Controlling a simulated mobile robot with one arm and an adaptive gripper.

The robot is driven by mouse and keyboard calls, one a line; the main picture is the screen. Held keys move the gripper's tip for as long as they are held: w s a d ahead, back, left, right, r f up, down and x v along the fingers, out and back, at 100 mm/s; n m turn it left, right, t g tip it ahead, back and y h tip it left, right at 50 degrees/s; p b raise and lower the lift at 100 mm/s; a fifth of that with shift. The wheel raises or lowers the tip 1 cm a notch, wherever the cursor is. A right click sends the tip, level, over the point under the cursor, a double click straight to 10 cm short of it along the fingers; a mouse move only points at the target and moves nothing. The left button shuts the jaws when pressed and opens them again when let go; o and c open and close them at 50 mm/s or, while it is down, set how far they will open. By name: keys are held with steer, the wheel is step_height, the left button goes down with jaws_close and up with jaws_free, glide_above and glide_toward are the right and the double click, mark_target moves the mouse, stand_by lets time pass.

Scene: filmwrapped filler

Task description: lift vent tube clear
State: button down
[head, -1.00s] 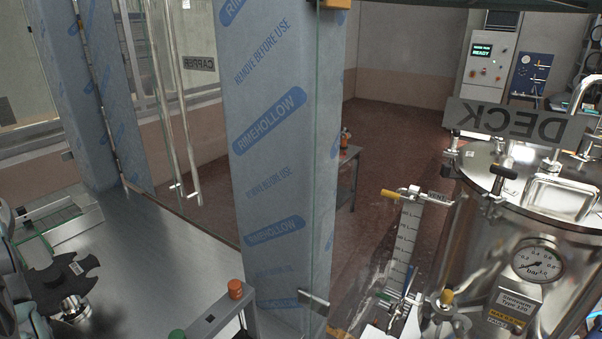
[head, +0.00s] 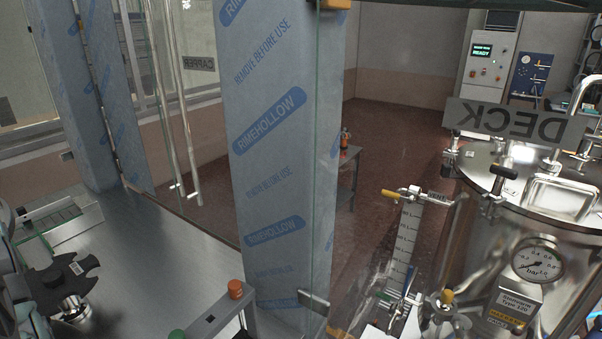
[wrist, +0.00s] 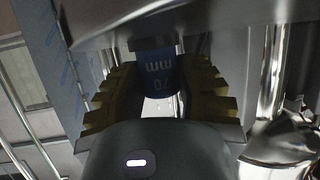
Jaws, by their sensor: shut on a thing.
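In the wrist view, my gripper (wrist: 158,72) has its stepped brass-coloured jaws on either side of a dark blue rounded piece (wrist: 158,62), printed "70 mm" upside down. The jaws are shut on it. It looks like a marked part of the vent tube, but the rest of the tube cannot be made out. A broad metal surface (wrist: 210,20) crosses above the piece and hides its far end. The head view does not clearly show my gripper or the held piece.
A film-wrapped column (head: 270,150) stands mid-view behind a clear panel edge. A steel deck (head: 150,255) lies left, with a dark star wheel (head: 50,283). A steel vessel (head: 500,240) with a gauge (head: 538,260) and a DECK sign (head: 515,122) stands right. Shiny metal also flanks the gripper at right.

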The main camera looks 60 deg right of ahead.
step_height(320, 180, up, 2)
steer(key=b, duration=0.2)
steer(key=shift+r+b, duration=0.25)
steer(key=shift+b, duration=0.1)
step_height(320, 180, up, 8)
steer(key=b, duration=0.5)
steer(key=shift+f, duration=0.25)
step_height(320, 180, up, 18)
steer(key=b, duration=0.4)
stand_by(0.5)
stand_by(0.4)
steer(key=shift+f+b, duration=0.8)
